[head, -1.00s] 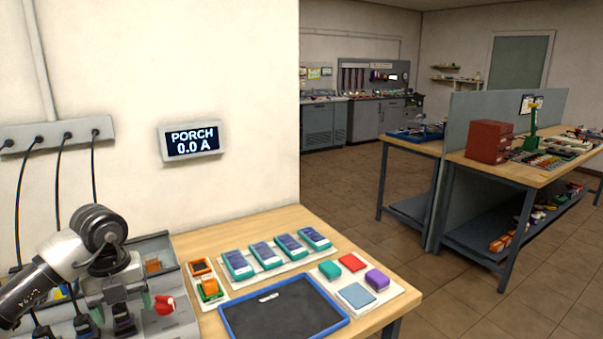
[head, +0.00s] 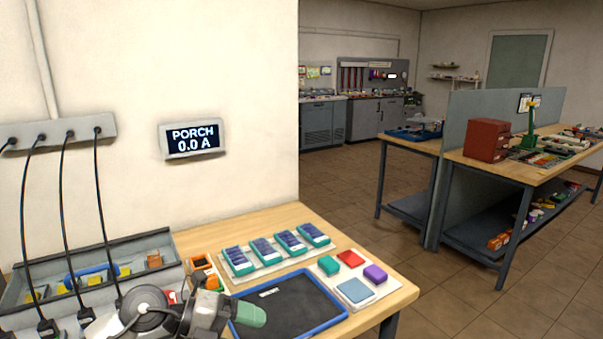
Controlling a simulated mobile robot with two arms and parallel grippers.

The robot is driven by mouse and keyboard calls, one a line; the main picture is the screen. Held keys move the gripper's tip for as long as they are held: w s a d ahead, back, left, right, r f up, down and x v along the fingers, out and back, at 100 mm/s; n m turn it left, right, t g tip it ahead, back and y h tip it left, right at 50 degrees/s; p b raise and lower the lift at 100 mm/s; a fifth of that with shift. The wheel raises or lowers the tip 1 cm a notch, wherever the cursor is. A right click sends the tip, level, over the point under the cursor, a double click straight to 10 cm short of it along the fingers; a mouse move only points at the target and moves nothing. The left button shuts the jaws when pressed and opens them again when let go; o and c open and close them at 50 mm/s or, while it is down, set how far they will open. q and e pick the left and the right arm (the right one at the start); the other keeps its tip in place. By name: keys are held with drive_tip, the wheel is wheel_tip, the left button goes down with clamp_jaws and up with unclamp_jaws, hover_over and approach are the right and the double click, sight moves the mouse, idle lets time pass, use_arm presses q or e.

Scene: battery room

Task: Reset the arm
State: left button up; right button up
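My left arm comes in low at the bottom left of the head view. Its gripper (head: 248,313) points right over the left part of the blue-rimmed dark tray (head: 285,309). One pale green fingertip shows clearly; I cannot tell whether the fingers are apart. I see nothing clearly held. My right gripper is not in view.
The wooden bench (head: 385,289) carries several teal battery modules (head: 275,252) and a white board (head: 342,294) with coloured blocks. A grey bin (head: 93,267) lies left, with black cables hanging before it. The wall display (head: 192,140) reads PORCH 0.0 A.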

use_arm(q)
drive_tip(key=s+d+r+n+t+h, duration=0.2)
drive_tip(key=d+r+n+t+h, duration=0.1)
drive_tip(key=r+n+t+h, duration=0.4)
drive_tip(key=a+f+n+t+y, duration=0.8)
drive_tip(key=a+n+t+y, duration=0.2)
drive_tip(key=n+y, duration=0.85)
drive_tip(key=s+a+f+n+g+y, duration=0.2)
drive_tip(key=s+a+f+n+g, duration=0.25)
drive_tip(key=f, duration=0.45)
drive_tip(key=s+f+n+g, duration=0.1)
drive_tip(key=s+f+g, duration=0.4)
drive_tip(key=s, duration=0.4)
drive_tip(key=s+f+n+g, duration=0.1)
drive_tip(key=s+f+g, duration=0.35)
drive_tip(key=s, duration=0.35)
wheel_tip(320, 180, down, 27)
drive_tip(key=s+g, duration=0.2)
drive_tip(key=s+a+f+g, duration=0.1)
drive_tip(key=s+a+f, duration=0.1)
drive_tip(key=s+f, duration=1.3)
drive_tip(key=shift+s+a+m+g+h, duration=0.15)
drive_tip(key=shift+s+m+g+h, duration=0.2)
drive_tip(key=shift+s, duration=0.2)
